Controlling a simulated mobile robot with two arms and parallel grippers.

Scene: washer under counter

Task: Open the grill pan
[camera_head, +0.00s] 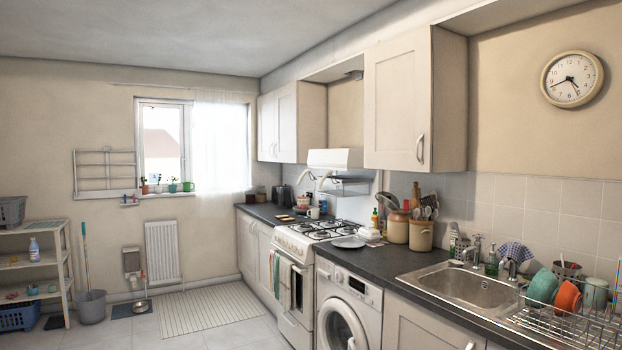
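A white cooker (292,287) with a gas hob (322,229) stands in the counter run along the right wall. Above the hob is a white box-like unit (335,158), which looks like an eye-level grill. Under it a dark wire rack or pan (347,186) shows, with pale curved parts at its left that may be handles. It is too small to tell which part is the grill pan or how far out it sits. Neither of my grippers is in view.
A washer (347,312) stands under the counter right of the cooker. A plate (348,242) lies on the worktop near the hob. A sink (462,287) and dish rack (575,318) are at the right. The floor (200,335) before the cooker looks clear, with a striped mat (207,306).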

